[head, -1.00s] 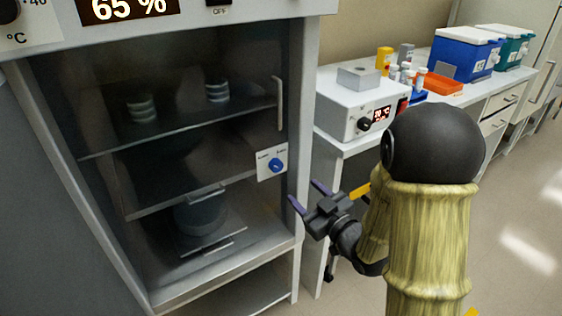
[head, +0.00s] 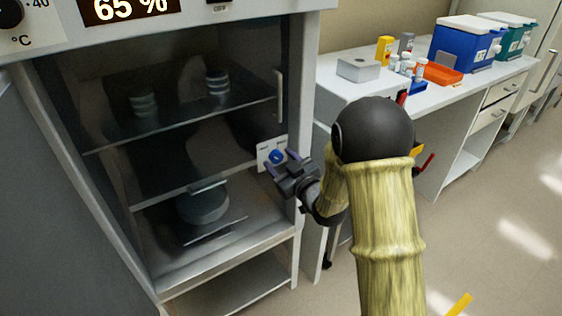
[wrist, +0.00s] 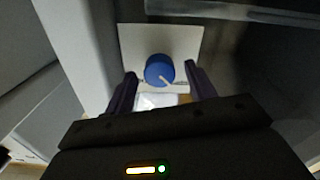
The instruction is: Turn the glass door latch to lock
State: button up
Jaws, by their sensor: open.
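The latch is a round blue knob (head: 277,157) on a white plate (head: 264,152) at the right edge of the glass door (head: 170,155). In the wrist view the blue knob (wrist: 159,69) has a pale pointer line slanting to the lower right, and the white plate (wrist: 135,40) is around it. My gripper (head: 279,162) is open, with purple fingers just in front of the plate. In the wrist view my gripper (wrist: 158,85) has one finger on each side below the knob. I cannot tell whether they touch it. The plate's lettering is too small to read.
A vertical door handle (head: 279,97) stands out above the latch. Behind the glass are shelves with stacked dishes (head: 143,103) and a round pot (head: 203,205). A white bench (head: 445,90) with boxes and bottles stands to the right. Floor at right is clear.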

jog(key=c, duration=1)
jog(key=shift+o, duration=0.2)
jog(key=shift+m, duration=0.3)
jog(key=m, duration=0.4)
jog(key=m+p, duration=0.1)
jog(key=m, duration=0.3)
jog(key=shift+w+d+m, duration=0.1)
jog(key=shift+m, duration=0.2)
jog(key=m+p, duration=0.2)
jog(key=m, duration=0.2)
jog(key=shift+m, duration=0.3)
jog(key=shift+m+p, duration=1.25)
jog(key=shift+m, duration=0.85)
